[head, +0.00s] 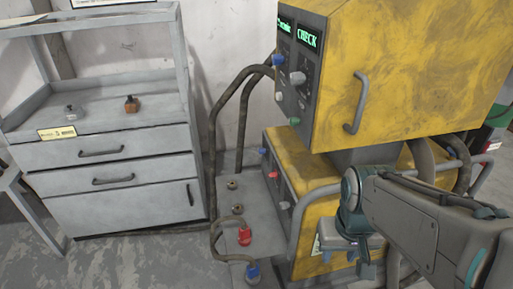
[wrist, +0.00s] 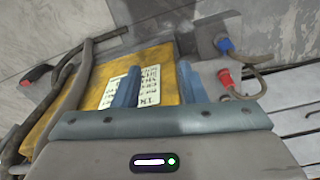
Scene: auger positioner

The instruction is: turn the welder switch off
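The yellow welder (head: 410,65) stands right of centre in the head view, with an upper box above a lower yellow body. Its dark control panel (head: 290,95) faces left, with lit green displays, one reading CHECK. A blue knob (head: 278,60), a pale knob (head: 298,78) and a green knob (head: 294,121) stick out of it. I cannot tell which control is the switch. My gripper (head: 350,255) is low, in front of the lower body and well below the panel. In the wrist view its blue fingers (wrist: 158,75) are apart with nothing between them, facing a yellow surface with a white label (wrist: 147,85).
Cables and grey tube rails (head: 303,215) run around the welder. A grey drawer cabinet (head: 110,170) stands left.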

